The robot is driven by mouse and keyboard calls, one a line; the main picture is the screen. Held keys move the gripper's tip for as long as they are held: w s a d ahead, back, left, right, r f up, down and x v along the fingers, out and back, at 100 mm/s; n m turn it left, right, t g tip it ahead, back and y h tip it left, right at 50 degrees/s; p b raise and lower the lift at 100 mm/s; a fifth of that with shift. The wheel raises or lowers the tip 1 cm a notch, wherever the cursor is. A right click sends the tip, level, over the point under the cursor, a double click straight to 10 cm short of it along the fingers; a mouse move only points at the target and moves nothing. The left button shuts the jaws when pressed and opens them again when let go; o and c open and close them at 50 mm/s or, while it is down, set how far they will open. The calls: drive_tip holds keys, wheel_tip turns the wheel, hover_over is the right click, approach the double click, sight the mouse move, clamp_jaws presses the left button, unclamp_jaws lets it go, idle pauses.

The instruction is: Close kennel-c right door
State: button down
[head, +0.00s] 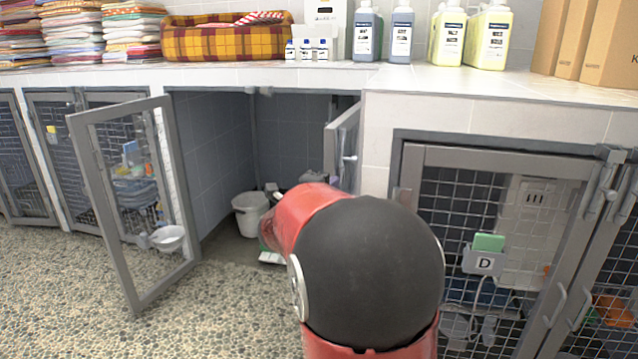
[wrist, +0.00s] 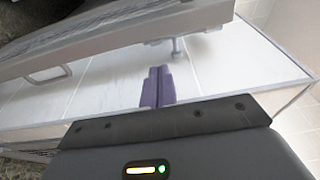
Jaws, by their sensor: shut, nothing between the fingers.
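The open kennel (head: 215,140) left of the one marked D has no letter I can read. Its right door (head: 345,150) stands swung outward, edge-on to the head view, with its lower part hidden behind my red and black arm. Its left door (head: 165,200) also stands wide open. In the wrist view a grey door frame with mesh (wrist: 110,38) and a bar handle (wrist: 48,75) crosses the upper left. My gripper (wrist: 158,72) is shut and empty, its purple fingertips just below that frame against white tile. Whether they touch anything I cannot tell. The head view hides it.
Kennel D (head: 500,250) is shut, right of my arm. A white bucket (head: 250,212) stands inside the open kennel. Bottles (head: 402,32), a plaid bed (head: 225,42) and boxes (head: 600,45) stand on the tiled counter (head: 480,82). The pebbled floor (head: 230,310) at front left is clear.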

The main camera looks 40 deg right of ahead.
drive_tip(key=x, duration=0.8)
drive_tip(key=shift+d+p, duration=0.2)
drive_tip(key=shift+p, duration=0.2)
drive_tip(key=shift+w+a, duration=0.1)
drive_tip(key=shift+w, duration=0.05)
